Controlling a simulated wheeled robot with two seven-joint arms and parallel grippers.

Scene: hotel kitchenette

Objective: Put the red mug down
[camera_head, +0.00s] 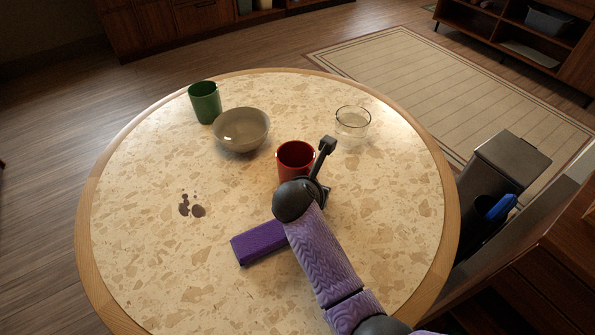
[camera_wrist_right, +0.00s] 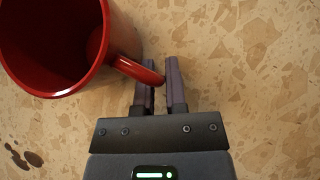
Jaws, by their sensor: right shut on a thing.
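The red mug (camera_head: 295,157) is upright over the middle of the round table (camera_head: 400,220). In the right wrist view the mug (camera_wrist_right: 60,45) fills the upper left, its handle reaching right between the fingers. My right gripper (camera_wrist_right: 160,85) is shut on that handle. In the head view my right gripper (camera_head: 298,190) covers the mug's lower front, and its fingers are hidden. I cannot tell whether the mug's base touches the tabletop. My left gripper is in neither view.
A beige bowl (camera_head: 241,130), green cup (camera_head: 205,102) and clear glass bowl (camera_head: 353,122) stand farther back. A purple block (camera_head: 258,243) lies beside my right arm. Dark spill spots (camera_head: 191,206) mark the left side. The tabletop's right side is clear.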

